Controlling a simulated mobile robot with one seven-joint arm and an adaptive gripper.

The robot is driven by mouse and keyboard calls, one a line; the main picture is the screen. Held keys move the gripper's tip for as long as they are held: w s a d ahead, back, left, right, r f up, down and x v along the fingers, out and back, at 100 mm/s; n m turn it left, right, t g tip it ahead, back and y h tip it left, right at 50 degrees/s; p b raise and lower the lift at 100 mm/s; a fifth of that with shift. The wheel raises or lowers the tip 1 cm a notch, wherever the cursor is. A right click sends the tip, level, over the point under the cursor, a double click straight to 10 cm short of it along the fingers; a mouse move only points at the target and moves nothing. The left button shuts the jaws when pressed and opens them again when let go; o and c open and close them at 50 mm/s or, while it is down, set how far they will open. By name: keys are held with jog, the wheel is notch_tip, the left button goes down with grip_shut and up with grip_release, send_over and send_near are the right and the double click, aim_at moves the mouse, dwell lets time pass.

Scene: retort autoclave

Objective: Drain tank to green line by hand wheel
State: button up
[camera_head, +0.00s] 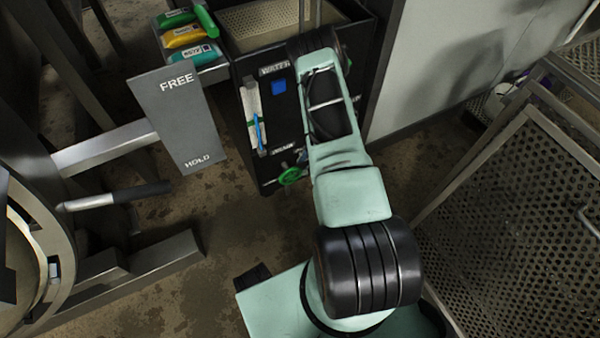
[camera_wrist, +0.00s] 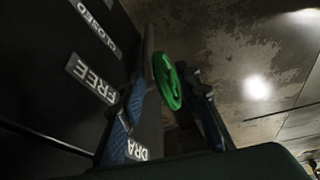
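The black water tank (camera_head: 300,100) stands at the upper middle of the head view, with a WATER label on its front. Its pale level gauge (camera_head: 251,100) shows a green mark and a blue strip. The green hand wheel (camera_head: 290,176) sits low on the front, by the drain label. In the wrist view the green wheel (camera_wrist: 168,82) lies between the fingers of my gripper (camera_wrist: 172,100). The fingers are apart, one on each side of the wheel; whether either touches it I cannot tell. In the head view my arm hides most of the gripper.
A grey FREE/HOLD plate (camera_head: 178,118) and a metal frame stand left. Colored pouches (camera_head: 184,36) lie on a tray behind. A perforated metal cage (camera_head: 520,220) fills the right. Bare floor shows left of my arm.

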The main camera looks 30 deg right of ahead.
aim_at(300, 171)
jog(key=b+x, duration=0.1)
jog(key=x, duration=0.4)
grip_shut()
